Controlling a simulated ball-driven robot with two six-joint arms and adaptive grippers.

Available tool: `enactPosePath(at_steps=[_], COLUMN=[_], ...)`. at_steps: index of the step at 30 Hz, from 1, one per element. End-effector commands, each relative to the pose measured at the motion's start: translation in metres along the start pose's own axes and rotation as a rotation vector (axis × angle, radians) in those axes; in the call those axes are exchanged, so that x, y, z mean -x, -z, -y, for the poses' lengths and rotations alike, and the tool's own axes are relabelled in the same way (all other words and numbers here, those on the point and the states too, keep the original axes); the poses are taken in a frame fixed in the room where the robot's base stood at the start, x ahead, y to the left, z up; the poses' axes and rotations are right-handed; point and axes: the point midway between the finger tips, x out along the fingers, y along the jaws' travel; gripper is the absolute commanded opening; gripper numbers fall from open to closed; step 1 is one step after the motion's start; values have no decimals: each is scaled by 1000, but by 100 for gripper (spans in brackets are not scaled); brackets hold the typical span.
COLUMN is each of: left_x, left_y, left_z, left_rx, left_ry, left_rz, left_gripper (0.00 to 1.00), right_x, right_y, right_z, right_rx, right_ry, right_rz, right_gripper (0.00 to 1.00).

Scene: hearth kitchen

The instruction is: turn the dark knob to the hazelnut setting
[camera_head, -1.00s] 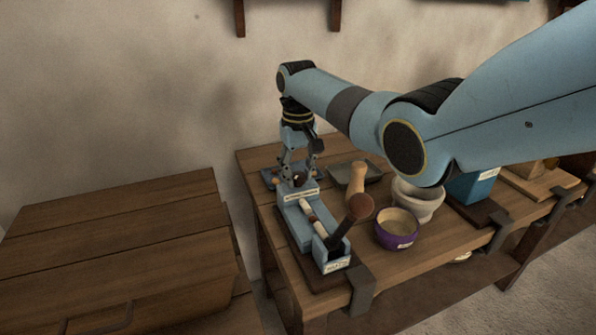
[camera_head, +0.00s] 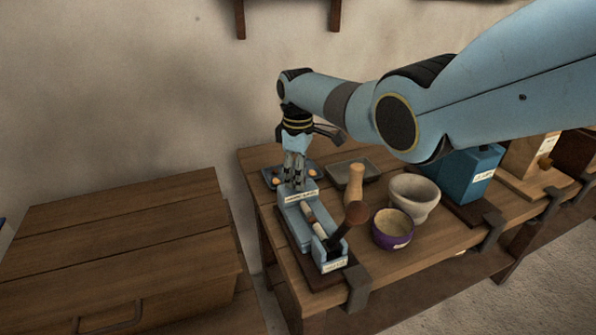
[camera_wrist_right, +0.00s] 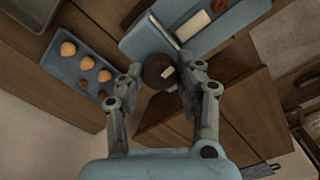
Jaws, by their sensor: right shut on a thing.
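A light blue press-like device (camera_head: 304,222) stands on the bench, with a brown-ended lever and a small label at its back end. In the right wrist view the dark round knob (camera_wrist_right: 158,72) with a pale mark sits at the end of the device's blue body (camera_wrist_right: 205,25). My right gripper (camera_head: 296,182) points straight down over that end. In the wrist view its fingers (camera_wrist_right: 163,74) are on both sides of the knob, shut on it. The knob is hidden in the head view. No hazelnut marking can be read. My left gripper is not in view.
A blue-grey tray (camera_wrist_right: 84,82) with several nuts lies beside the device. A grey tray (camera_head: 366,170), wooden pestle (camera_head: 354,186), pale mortar (camera_head: 414,196) and purple bowl (camera_head: 392,232) stand to the right. A blue box (camera_head: 468,172) is farther right. A wooden chest (camera_head: 120,240) is at left.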

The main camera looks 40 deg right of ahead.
Motion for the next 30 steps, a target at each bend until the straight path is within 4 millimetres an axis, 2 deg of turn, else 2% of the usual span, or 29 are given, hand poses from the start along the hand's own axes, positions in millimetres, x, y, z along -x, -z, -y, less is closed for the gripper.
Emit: enactPosePath(at_steps=[18,30], left_x=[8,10], left_y=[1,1], left_z=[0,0], left_rx=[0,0], left_ry=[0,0], left_rz=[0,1], left_gripper=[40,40], right_x=[1,1], right_y=[1,1], right_z=[0,0], right_rx=[533,689], right_ry=[-2,-2], right_rz=[-2,-2], right_gripper=[3,3])
